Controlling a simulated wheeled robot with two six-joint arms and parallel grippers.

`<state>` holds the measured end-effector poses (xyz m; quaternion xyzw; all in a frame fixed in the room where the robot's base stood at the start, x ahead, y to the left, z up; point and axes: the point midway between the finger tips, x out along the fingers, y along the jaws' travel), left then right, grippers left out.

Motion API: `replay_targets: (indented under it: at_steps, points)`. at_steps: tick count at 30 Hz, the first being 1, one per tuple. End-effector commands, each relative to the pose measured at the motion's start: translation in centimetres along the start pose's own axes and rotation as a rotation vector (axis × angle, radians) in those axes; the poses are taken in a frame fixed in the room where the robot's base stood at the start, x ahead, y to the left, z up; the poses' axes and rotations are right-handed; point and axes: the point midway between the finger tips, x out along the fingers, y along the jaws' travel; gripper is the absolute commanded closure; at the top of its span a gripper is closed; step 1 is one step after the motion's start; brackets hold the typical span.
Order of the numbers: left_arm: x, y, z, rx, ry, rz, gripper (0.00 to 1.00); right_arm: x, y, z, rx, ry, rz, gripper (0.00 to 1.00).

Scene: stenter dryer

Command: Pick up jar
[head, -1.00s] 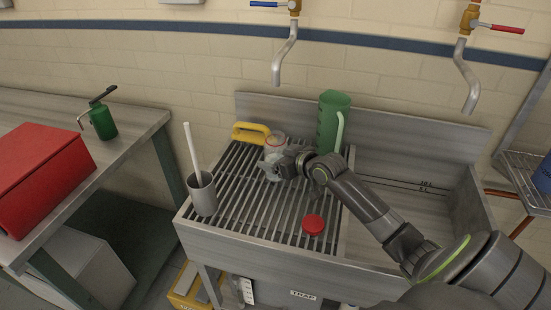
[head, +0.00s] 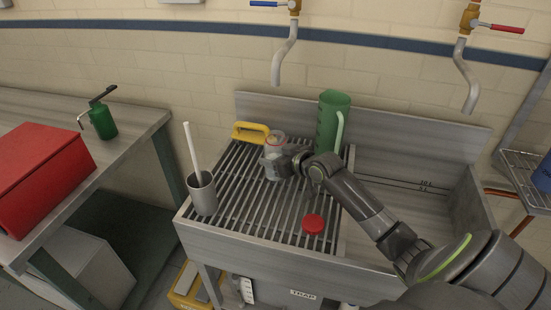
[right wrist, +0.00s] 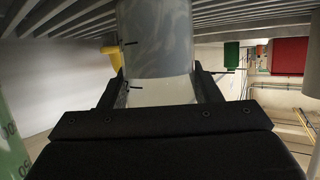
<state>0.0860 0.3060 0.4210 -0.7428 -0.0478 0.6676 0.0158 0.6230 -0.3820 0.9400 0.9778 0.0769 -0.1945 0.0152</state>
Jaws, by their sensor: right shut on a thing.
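The jar (head: 275,144) is a clear, greyish container with a reddish ring near its top. It stands upright at the back of the slatted drainboard. My right gripper (head: 272,163) is shut on its side, coming from the right. In the right wrist view the jar (right wrist: 155,40) sits between the two fingers (right wrist: 160,90), with a pale layer in it and dark marks on its wall. I cannot tell whether its base is clear of the slats. A red lid (head: 313,224) lies on the drainboard's front right. My left gripper is not in view.
A green pitcher (head: 331,122) stands close behind my right arm. A yellow-handled tool (head: 250,131) lies behind the jar. A grey cup with a white-handled brush (head: 203,194) stands at the front left. The sink basin (head: 400,205) is on the right. The middle slats are free.

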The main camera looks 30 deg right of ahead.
Motion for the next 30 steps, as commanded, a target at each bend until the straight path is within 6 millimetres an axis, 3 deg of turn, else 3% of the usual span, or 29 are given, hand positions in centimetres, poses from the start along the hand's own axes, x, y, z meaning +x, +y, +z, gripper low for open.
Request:
replay_targets:
  at_steps: [5,18,30]
  points:
    - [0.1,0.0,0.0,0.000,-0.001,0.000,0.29,-0.5,0.0,-1.3,-0.004,0.003,-0.001,0.76]
    - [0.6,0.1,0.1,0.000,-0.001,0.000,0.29,-3.5,0.0,-8.5,-0.004,0.004,0.000,0.76]
    - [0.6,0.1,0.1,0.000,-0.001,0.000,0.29,-3.8,0.0,-9.3,0.000,0.001,0.000,0.76]
